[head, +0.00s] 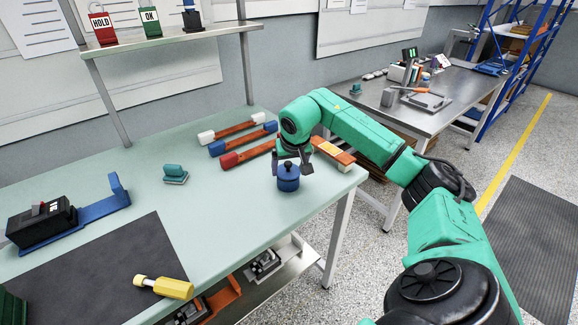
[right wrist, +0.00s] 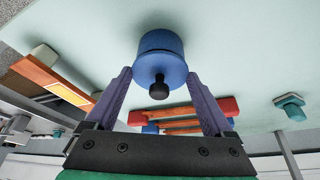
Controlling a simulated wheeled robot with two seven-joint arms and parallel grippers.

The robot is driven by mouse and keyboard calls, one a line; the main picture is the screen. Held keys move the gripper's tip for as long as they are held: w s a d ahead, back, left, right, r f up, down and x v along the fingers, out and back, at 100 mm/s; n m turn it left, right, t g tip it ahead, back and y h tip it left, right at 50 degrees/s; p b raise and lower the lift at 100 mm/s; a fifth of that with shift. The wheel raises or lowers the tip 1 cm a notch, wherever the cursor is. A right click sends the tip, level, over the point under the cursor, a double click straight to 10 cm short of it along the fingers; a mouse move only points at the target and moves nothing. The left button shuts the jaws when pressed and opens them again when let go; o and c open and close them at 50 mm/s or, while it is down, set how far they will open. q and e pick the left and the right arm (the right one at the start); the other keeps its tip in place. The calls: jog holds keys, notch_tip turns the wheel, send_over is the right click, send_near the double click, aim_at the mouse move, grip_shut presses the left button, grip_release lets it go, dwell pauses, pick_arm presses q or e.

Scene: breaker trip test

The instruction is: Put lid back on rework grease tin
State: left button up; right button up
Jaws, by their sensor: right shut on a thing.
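The blue grease tin (head: 288,184) stands upright near the right edge of the pale green bench. Its blue lid (right wrist: 160,71) with a black knob (right wrist: 158,91) is at the top of the tin, in line with it. No clear gap shows between lid and tin, but I cannot tell if it is fully seated. My right gripper (head: 294,168) reaches down from above with its fingers on both sides of the lid; in the right wrist view the fingertips (right wrist: 159,76) flank the lid, shut on it. My left gripper is not in view.
Long bars with white, blue and red ends (head: 232,131) lie behind the tin. A teal block (head: 175,174) lies left of it. A dark mat (head: 100,275), yellow-handled tool (head: 165,287) and black device on a blue stand (head: 42,222) are at left. Bench space around the tin's left is clear.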

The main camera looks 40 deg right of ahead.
jog(key=shift+p, duration=0.3)
dwell(0.5)
jog(key=o, duration=1.1)
jog(key=shift+c, duration=0.2)
jog(key=shift+r, duration=0.1)
notch_tip(320, 180, up, 7)
jog(key=p, duration=0.6)
jog(key=shift+p, duration=0.4)
grip_shut()
